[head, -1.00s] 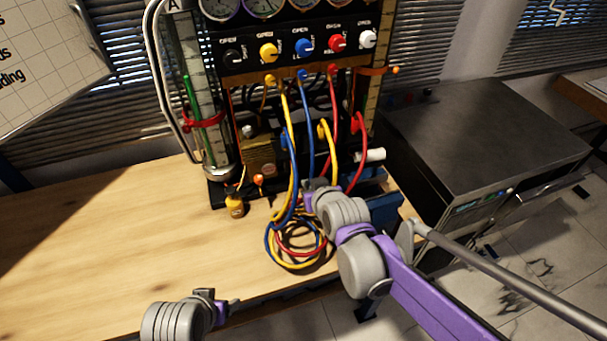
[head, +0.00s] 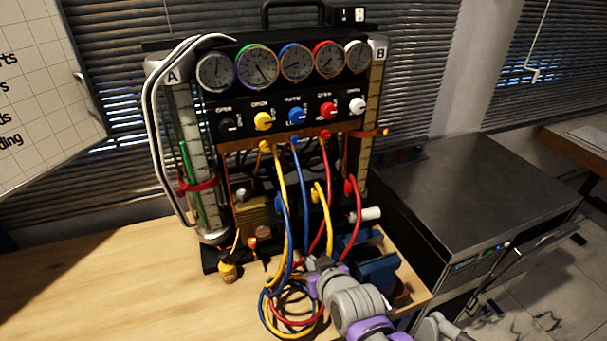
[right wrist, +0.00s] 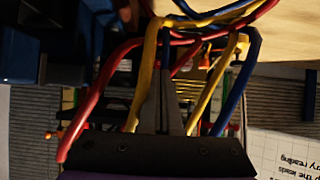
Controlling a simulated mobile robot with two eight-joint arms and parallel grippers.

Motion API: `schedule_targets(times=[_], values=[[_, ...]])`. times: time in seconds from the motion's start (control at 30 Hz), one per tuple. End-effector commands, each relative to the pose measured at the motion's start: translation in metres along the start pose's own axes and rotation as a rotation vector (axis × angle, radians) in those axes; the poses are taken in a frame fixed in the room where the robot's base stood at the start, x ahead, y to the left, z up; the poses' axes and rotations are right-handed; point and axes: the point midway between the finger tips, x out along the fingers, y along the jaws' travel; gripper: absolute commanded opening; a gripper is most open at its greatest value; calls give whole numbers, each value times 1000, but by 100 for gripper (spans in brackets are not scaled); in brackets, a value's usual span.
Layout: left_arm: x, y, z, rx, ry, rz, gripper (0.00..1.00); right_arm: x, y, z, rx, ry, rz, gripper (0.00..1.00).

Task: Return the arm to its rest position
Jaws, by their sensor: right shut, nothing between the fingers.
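My right gripper (head: 318,262) is in the lower middle of the head view, in front of the gauge rig and just above the coiled hoses. Its fingers are together with nothing held. In the right wrist view its closed fingers (right wrist: 172,95) point at the yellow, blue and red hoses. I cannot tell whether they touch a hose. The gauge rig (head: 237,106) stands upright on the table with a row of round gauges and coloured knobs. My left gripper is out of the head view.
Hoses (head: 307,200) hang from the rig and coil on the wooden table (head: 130,285). A blue vise-like block (head: 378,272) stands right of my gripper. A grey metal box (head: 455,190) is at the right. The table's left part is clear.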

Motion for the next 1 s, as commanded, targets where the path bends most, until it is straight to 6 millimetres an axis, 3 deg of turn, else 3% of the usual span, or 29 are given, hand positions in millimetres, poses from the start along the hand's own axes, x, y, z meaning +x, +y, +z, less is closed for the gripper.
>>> schedule_targets(times=[0.17,0.27,0.4,0.6,0.73,1.0], values=[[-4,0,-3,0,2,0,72,-19,14,14,19,-56,25,0],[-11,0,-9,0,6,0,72,-51,34,42,56,-154,66,0],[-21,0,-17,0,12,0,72,-104,58,94,128,-319,134,0],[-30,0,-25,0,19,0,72,-156,71,151,214,-486,201,0],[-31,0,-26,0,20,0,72,-168,72,164,236,-527,216,0],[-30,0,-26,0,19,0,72,-168,72,166,237,-530,216,0]])
